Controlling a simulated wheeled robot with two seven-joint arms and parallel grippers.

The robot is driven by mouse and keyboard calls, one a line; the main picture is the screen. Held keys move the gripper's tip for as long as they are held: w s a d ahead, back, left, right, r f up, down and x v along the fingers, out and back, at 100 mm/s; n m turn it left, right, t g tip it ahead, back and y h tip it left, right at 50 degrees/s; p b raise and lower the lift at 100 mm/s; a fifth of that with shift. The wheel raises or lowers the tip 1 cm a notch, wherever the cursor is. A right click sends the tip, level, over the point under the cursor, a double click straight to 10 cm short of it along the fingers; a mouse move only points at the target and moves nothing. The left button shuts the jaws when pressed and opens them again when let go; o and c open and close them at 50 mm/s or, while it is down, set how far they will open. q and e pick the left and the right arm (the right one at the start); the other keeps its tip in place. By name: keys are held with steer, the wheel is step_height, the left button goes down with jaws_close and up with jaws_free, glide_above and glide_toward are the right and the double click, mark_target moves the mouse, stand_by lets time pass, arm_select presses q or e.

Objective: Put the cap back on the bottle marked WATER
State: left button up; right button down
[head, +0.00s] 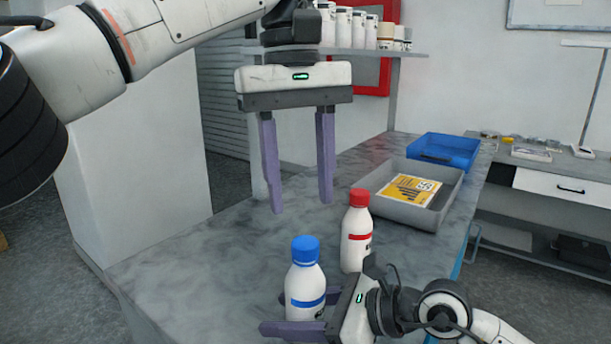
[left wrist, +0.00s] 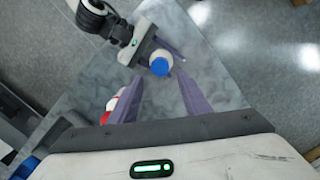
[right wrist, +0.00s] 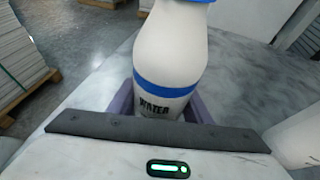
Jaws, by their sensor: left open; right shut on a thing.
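The WATER bottle (head: 306,282) is white with a blue band and stands upright near the front of the grey table. Its label shows in the right wrist view (right wrist: 165,95). A blue cap (head: 306,250) sits on its top; whether it is screwed tight I cannot tell. My right gripper (head: 290,312) is shut on the bottle's lower body. My left gripper (head: 299,205) is open and empty, fingers pointing down, above and behind the bottle. In the left wrist view the blue cap (left wrist: 161,67) lies beyond the fingertips.
A white bottle with red cap and band (head: 356,235) stands just behind the WATER bottle. A grey tray (head: 405,208) with a yellow card and a blue tray (head: 444,150) are farther back. The table's left part (head: 190,270) is clear.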

mark_target(306, 242)
arm_select(q)
steer(key=n, duration=0.6)
steer(key=shift+s+d+r+t, duration=0.1)
steer(key=shift+s+r+t, duration=0.1)
steer(key=shift+r+t, duration=0.15)
steer(key=n, duration=0.5)
steer(key=shift+s+d+r+y, duration=0.15)
steer(key=shift+d+r+y, duration=0.05)
steer(key=shift+y, duration=0.1)
steer(key=shift+f, duration=4.05)
